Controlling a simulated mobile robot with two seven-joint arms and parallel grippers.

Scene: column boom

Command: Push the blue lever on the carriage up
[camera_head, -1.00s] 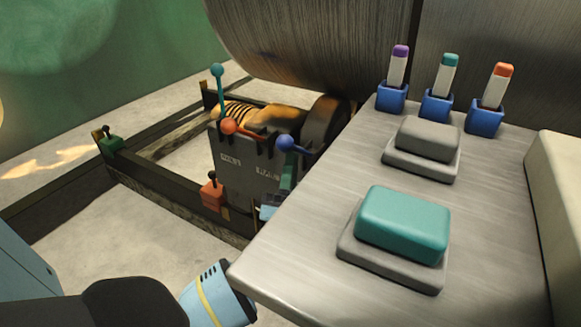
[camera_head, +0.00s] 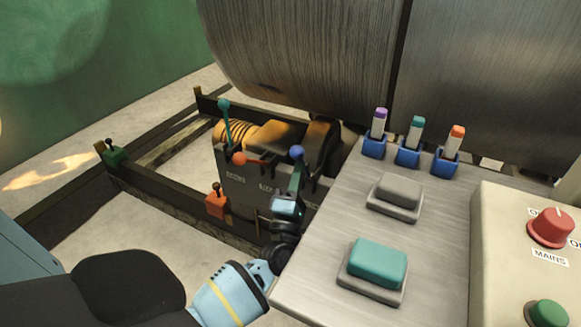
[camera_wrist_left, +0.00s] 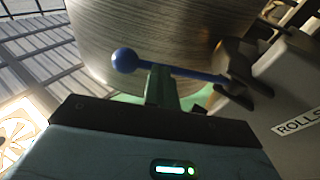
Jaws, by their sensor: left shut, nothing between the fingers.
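The blue lever sits on the dark grey carriage (camera_head: 238,195). Its ball (camera_head: 297,152) is slightly higher in the picture than the orange lever's ball. In the left wrist view the blue ball (camera_wrist_left: 124,60) is at the left end of a blue rod that runs right to a dark bracket. My left gripper (camera_head: 296,174) is shut and empty, its green fingers just under the ball. In the wrist view the fingers (camera_wrist_left: 160,85) meet the underside of the rod near the ball; whether they touch is unclear. My right gripper is not in view.
An orange lever (camera_head: 239,158) and an upright teal lever (camera_head: 224,104) are on the same carriage. A large metal roll (camera_head: 300,50) hangs above and behind. A metal table (camera_head: 330,262) with a teal block (camera_head: 378,263) stands close right of my left arm.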

